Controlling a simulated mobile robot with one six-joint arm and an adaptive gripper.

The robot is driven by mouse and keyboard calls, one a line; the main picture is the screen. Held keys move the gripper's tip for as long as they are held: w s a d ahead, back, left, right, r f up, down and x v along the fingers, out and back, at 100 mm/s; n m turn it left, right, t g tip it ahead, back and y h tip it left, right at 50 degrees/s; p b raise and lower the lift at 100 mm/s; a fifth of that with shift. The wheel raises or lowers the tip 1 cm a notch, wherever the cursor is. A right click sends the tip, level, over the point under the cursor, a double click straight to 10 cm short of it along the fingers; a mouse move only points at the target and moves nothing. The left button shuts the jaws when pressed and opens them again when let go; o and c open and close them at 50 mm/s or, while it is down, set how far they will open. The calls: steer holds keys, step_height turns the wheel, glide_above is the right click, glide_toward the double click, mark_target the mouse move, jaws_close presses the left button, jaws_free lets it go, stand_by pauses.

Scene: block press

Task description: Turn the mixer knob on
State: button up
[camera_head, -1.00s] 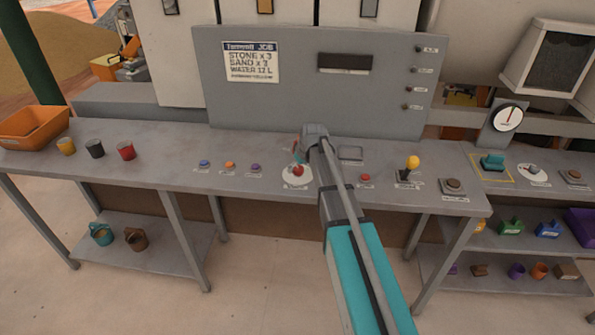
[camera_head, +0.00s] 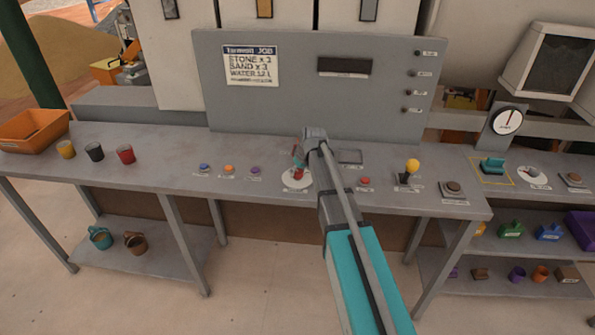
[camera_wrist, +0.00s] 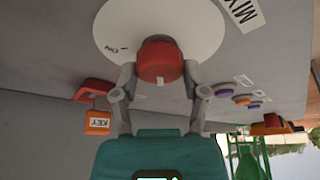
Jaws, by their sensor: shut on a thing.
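The mixer knob is a red knob (camera_wrist: 160,60) on a round white dial plate (camera_wrist: 200,22). In the wrist view a label reading "MIX" lies beside the plate, and a mark and small lettering show on the plate. My gripper (camera_wrist: 160,78) is shut on the red knob, one finger on each side. In the head view the white dial plate (camera_head: 292,184) lies on the grey bench, and my gripper (camera_head: 299,168) comes down over it, hiding part of the knob.
Blue (camera_head: 204,167), orange (camera_head: 229,168) and purple (camera_head: 255,170) buttons sit left of the dial. A red button (camera_head: 364,182) and a yellow-topped lever (camera_head: 412,166) stand to the right. A red block with an orange "KEY" tag (camera_wrist: 97,123) shows near my gripper in the wrist view.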

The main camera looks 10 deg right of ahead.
steer(key=shift+m, duration=0.4)
steer(key=m+h, duration=0.1)
steer(key=m, duration=0.2)
steer(key=shift+h, duration=0.3)
steer(key=m+h, duration=0.1)
steer(key=m, duration=0.1)
steer(key=m+h, duration=0.1)
steer(key=m, duration=0.2)
steer(key=shift+a, duration=0.1)
steer(key=m, duration=0.2)
steer(key=m+g+h, duration=0.1)
steer(key=m, duration=0.2)
steer(key=shift+w+a+m+h, duration=0.1)
steer(key=shift+m+h, duration=0.2)
steer(key=shift+m+g+h, duration=0.3)
steer(key=shift+m+g, duration=0.2)
steer(key=shift+m, duration=1.2)
steer(key=o, duration=1.2)
steer(key=shift+c, duration=0.2)
